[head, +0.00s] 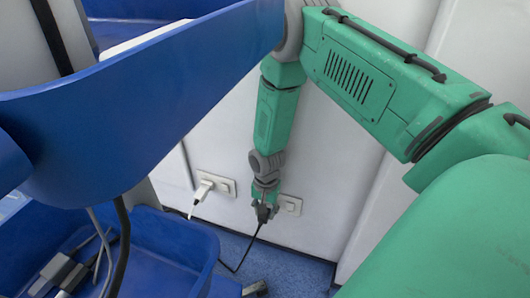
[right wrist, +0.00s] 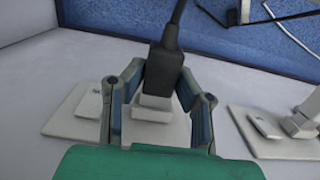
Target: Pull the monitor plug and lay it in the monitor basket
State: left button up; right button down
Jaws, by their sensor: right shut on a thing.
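My right gripper (head: 264,208) reaches down to the wall sockets in the head view. In the right wrist view its fingers (right wrist: 160,95) stand either side of a black plug (right wrist: 164,68) and are shut on it. The plug is at a white socket plate (right wrist: 82,112), with a pale block between its dark body and the plate; I cannot tell how deep it sits. Its black cable (head: 246,252) hangs to the floor. A blue basket (head: 184,240) stands lower left in the head view; I cannot tell whether it is the monitor basket. My left gripper is not in view.
A white plug (head: 203,190) sits in the socket plate to the left. A large blue panel (head: 130,120) fills the upper left, close to the camera. The blue basket holds grey items (head: 62,268) and cables. Blue floor (head: 300,268) shows below the sockets.

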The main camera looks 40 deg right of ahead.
aim_at(260, 225)
jog(key=shift+s+a+p, duration=0.25)
jog(key=shift+a+p, duration=0.15)
jog(key=shift+a, duration=0.15)
dwell(0.6)
jog(key=shift+s+a, duration=0.15)
jog(key=shift+a, duration=0.1)
jog(key=shift+s+a+p, duration=0.1)
jog(key=shift+a+p, duration=0.05)
jog(key=shift+p, duration=0.2)
jog(key=shift+a, duration=0.15)
jog(key=shift+s+a, duration=0.2)
jog(key=shift+a, duration=0.05)
jog(key=shift+s+a+p, duration=0.15)
jog(key=shift+a+p, duration=0.25)
dwell(0.4)
jog(key=shift+s+a, duration=0.2)
jog(key=shift+a, duration=0.1)
jog(key=shift+s+a, duration=0.1)
jog(key=shift+a, duration=0.1)
jog(key=shift+p, duration=0.3)
